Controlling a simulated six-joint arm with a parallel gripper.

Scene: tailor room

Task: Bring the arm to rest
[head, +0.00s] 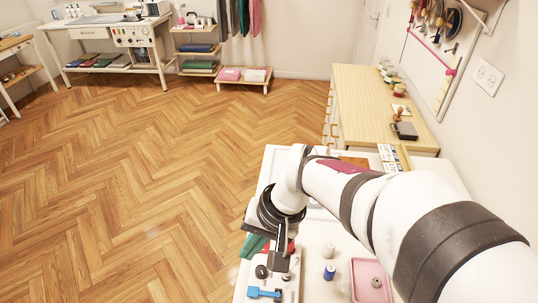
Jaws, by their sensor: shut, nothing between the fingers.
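My arm reaches in from the lower right over a white table (318,288). My gripper (283,270) points down near the table's left front part, above or among small items. It is small in this view and its fingertips are partly lost against the things behind them. The fingers look close together, with nothing seen between them. A blue object (263,292) and a dark round object (261,271) lie beside the gripper on the left. I cannot tell whether the gripper touches anything.
A pink tray (357,283) and a blue spool (329,271) stand right of the gripper. Green cloth (253,246) lies at the table's left edge. A wooden cabinet (362,92) with small items stands behind. The wooden floor (150,190) to the left is clear.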

